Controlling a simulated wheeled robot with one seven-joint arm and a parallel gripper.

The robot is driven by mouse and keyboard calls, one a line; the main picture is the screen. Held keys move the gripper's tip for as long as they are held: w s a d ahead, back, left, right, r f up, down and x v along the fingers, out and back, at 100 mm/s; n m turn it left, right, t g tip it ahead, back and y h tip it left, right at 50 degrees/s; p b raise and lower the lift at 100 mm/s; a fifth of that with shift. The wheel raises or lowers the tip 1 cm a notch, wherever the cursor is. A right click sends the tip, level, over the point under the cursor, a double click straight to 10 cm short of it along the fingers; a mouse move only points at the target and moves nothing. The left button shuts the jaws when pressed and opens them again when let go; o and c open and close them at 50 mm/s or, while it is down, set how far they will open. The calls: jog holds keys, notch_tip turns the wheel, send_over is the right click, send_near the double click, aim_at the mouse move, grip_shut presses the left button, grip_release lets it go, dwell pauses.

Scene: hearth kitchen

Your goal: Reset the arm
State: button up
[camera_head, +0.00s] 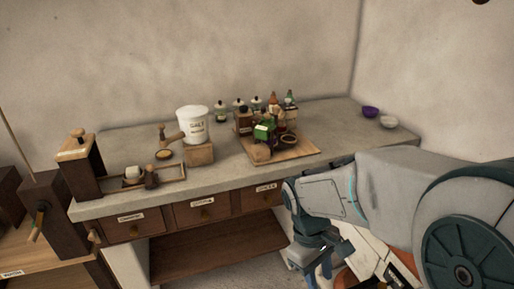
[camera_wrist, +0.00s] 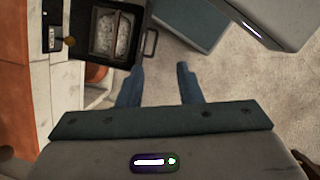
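My arm reaches in from the right in the head view, folded low in front of the counter (camera_head: 228,180). My gripper (camera_wrist: 160,70) shows in the wrist view with its two blue-grey fingers apart and nothing between them. It points down toward the floor area. In the head view my gripper (camera_head: 320,265) hangs below the counter's front edge, and its fingertips are hard to make out there.
The counter bears a white salt jar (camera_head: 193,125), a wooden board (camera_head: 300,154) with several bottles, a purple bowl (camera_head: 370,112) and a white bowl (camera_head: 388,122). Drawers (camera_head: 203,211) line its front. The wrist view shows a dark open tray (camera_wrist: 98,35) holding a pale item, near my fingers.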

notch_tip(320, 180, up, 12)
jog(key=s+d+m+t+y+p, duration=0.1)
jog(key=s+m+t+y+p, duration=0.1)
jog(key=m+t+p, duration=0.3)
jog(key=m, duration=0.2)
jog(key=shift+s+d+m+y, duration=0.3)
